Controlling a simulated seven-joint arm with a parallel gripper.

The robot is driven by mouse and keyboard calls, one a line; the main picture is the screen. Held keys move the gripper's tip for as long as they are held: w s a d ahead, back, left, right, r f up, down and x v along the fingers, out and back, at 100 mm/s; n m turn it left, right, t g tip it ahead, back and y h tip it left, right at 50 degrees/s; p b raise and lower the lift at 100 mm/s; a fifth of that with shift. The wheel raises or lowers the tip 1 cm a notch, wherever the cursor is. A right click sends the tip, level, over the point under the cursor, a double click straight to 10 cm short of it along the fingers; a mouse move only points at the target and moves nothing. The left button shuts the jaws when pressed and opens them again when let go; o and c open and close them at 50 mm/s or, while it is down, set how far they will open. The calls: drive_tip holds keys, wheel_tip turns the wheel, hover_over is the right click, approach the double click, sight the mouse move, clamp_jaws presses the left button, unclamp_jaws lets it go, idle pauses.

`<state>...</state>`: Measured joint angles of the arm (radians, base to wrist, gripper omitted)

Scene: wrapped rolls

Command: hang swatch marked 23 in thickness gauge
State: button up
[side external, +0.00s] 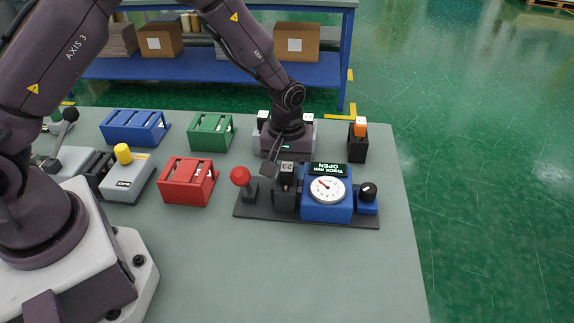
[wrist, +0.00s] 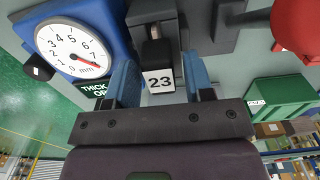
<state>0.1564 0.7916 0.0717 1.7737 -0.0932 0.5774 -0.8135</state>
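The thickness gauge (side external: 326,205) is a blue block with a round white dial on a dark base plate. Its display reads "THICK mm OPEN". The swatch marked 23 (side external: 287,166) is at the dark jaw block left of the dial. In the wrist view, its white label (wrist: 159,81) lies between my fingers, close to the gauge's dark jaw (wrist: 155,22). Whether it is seated there is hidden. My gripper (wrist: 161,80) has its blue fingers apart on either side of the label, with narrow gaps showing. The dial also shows in the wrist view (wrist: 72,50).
A red-knobbed lever (side external: 241,177) stands left of the jaw. Red (side external: 187,182), green (side external: 210,132) and blue (side external: 135,127) racks stand to the left. A black box with an orange button (side external: 358,140) stands behind right. The front of the table (side external: 280,270) is clear.

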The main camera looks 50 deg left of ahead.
drive_tip(key=shift+o, duration=0.5)
drive_tip(key=shift+r, duration=0.1)
wheel_tip(320, 180, up, 13)
idle(0.3)
